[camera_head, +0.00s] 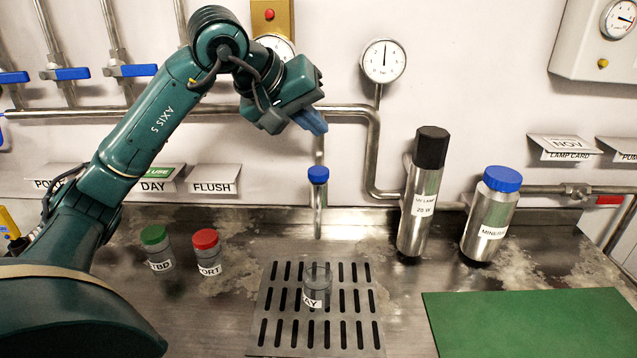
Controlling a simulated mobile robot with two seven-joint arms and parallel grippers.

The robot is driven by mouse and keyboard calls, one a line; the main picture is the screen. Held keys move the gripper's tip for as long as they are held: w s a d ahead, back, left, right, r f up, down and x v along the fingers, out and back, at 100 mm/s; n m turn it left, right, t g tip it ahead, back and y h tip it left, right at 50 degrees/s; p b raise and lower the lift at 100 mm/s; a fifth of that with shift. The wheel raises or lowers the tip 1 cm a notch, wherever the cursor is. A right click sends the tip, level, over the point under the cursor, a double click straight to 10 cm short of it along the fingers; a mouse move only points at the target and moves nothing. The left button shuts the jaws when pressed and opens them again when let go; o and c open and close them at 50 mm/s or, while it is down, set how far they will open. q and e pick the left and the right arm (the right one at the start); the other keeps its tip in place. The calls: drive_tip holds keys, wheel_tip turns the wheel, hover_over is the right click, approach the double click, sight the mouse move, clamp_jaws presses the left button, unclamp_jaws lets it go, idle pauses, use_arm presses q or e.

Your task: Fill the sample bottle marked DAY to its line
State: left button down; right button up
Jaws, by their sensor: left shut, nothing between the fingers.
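The clear bottle (317,281), whose label reads partly "AY", stands upright and uncapped on the slotted drain plate (262,325). Its water level and fill line are too small to tell. A metal spout (318,218) with a blue knob (318,175) comes down from the wall pipe behind the bottle. I cannot tell whether the spout's mouth is over the bottle. My left gripper (292,117) is shut and empty, high in front of the wall, above the blue knob. A blue piece (312,122) shows at its tip; I cannot tell whether it touches. My right gripper is not in view.
A green-capped bottle (157,250) and red-capped PORT bottle (207,252) stand left. A black-topped UV lamp cylinder (421,200) and blue-capped mineral cylinder (490,215) stand right, behind a clear green mat (530,322). Wall cards include DAY (157,186) and FLUSH (214,187). A gauge (383,61) hangs above.

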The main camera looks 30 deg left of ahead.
sight(324, 169)
use_arm(q)
wheel_tip(324, 169, down, 3)
drive_tip(key=shift+f+b, duration=0.1)
drive_tip(key=shift+b, duration=0.8)
drive_tip(key=shift+f+b, duration=0.7)
drive_tip(key=shift+f, duration=0.1)
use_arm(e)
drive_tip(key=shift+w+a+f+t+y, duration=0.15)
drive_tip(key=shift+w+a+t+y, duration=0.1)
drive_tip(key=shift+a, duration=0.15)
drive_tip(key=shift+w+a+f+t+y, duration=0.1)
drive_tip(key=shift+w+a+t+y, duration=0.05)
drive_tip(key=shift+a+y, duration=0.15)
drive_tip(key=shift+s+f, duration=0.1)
use_arm(q)
drive_tip(key=shift+f+b, duration=0.35)
drive_tip(key=shift+f, duration=0.05)
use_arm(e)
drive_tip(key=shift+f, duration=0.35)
use_arm(q)
drive_tip(key=shift+f+b, duration=0.45)
drive_tip(key=shift+f, duration=0.1)
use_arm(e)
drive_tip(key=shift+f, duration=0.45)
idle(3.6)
